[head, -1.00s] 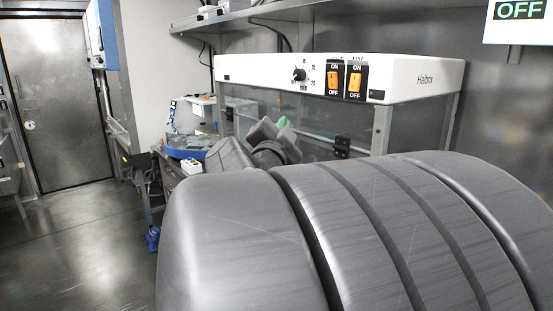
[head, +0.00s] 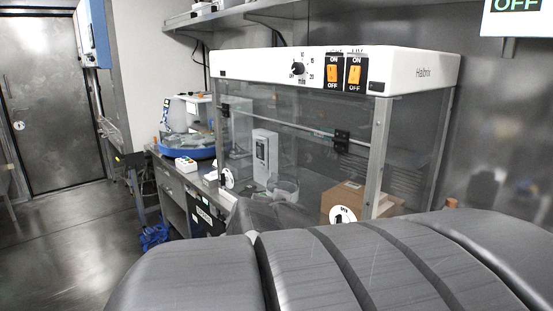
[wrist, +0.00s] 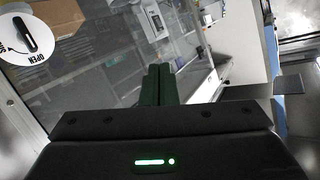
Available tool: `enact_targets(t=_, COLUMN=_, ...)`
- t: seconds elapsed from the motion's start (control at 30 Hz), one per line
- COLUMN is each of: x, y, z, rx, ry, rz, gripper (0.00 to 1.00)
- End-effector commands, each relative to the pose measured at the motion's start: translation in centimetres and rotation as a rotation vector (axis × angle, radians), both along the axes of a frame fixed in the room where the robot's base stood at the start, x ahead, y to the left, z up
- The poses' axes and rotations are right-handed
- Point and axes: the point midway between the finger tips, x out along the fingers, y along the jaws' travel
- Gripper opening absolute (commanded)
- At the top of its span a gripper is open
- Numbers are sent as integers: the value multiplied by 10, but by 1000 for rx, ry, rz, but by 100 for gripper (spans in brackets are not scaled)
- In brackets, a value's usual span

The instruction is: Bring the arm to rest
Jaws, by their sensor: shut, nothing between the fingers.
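My gripper (wrist: 160,84) shows in the wrist view, its two dark green fingers side by side and touching, with nothing between them. A green light strip glows on its body. Behind the fingers is the clear front panel of the cabinet. In the head view my grey arm fills the lower part of the picture, lower than the cabinet's control panel. The gripper itself is hidden there behind my arm.
The clear-walled cabinet (head: 300,130) with a white control panel (head: 340,68) stands close in front. A cardboard box (head: 352,196) shows through or beside its panel. A blue round tray (head: 190,150) sits on the bench at left. The floor (head: 75,240) at left is open.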

Motion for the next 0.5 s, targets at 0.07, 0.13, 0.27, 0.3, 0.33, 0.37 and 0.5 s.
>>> enact_targets(t=0.07, x=-6, y=-1, z=-12, rx=-27, ry=36, rz=14, gripper=0)
enact_targets(t=0.13, x=-10, y=-2, z=-21, rx=-46, ry=64, rz=25, gripper=0)
enact_targets(t=0.27, x=-16, y=-3, z=-31, rx=-72, ry=98, rz=40, gripper=0)
enact_targets(t=0.3, x=-17, y=-3, z=-33, rx=-77, ry=104, rz=42, gripper=0)
enact_targets(t=0.33, x=-18, y=-4, z=-34, rx=-80, ry=108, rz=43, gripper=0)
enact_targets(t=0.37, x=-18, y=-4, z=-35, rx=-82, ry=110, rz=45, gripper=0)
enact_targets(t=0.5, x=-19, y=-4, z=-36, rx=-86, ry=117, rz=47, gripper=0)
